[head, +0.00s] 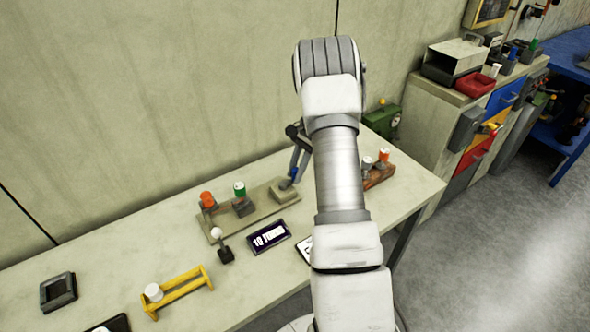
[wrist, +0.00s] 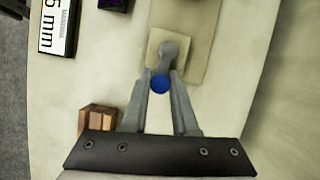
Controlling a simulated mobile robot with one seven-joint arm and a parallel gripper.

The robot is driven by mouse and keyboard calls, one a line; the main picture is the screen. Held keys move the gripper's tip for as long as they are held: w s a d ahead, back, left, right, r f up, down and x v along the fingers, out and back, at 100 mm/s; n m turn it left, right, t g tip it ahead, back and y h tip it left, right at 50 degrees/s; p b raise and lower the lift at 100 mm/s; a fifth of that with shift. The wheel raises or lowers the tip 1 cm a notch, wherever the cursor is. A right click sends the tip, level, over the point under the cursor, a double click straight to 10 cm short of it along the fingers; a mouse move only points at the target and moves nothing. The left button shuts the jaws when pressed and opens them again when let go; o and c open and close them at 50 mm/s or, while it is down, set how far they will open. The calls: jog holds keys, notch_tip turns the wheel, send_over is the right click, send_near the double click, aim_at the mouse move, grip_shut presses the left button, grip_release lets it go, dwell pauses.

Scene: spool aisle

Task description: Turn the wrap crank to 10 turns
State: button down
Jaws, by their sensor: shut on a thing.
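The wrap crank has a blue knob (wrist: 161,84) and a grey arm on a beige block (wrist: 156,42), at the end of a long base plate. In the head view the block (head: 284,192) is at the plate's right end. My gripper (wrist: 163,82) is shut on the blue knob, with one finger on each side. In the head view my gripper (head: 297,163) is partly hidden by my arm. A dark plaque (head: 269,236) in front of the plate reads "10 TURNS".
A white-knobbed lever (head: 217,233), a yellow rack (head: 180,292) and a dark tray (head: 58,292) are to the left. A brown block (wrist: 97,122) is near my gripper. The wall is behind.

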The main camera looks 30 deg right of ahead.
dwell(0.3)
jog(key=c, duration=0.7)
grip_release()
jog(key=shift+a, duration=0.1)
jog(key=p+v, duration=0.1)
jog(key=v, duration=1.6)
jog(key=shift+s+r, duration=0.1)
jog(key=shift+r, duration=0.1)
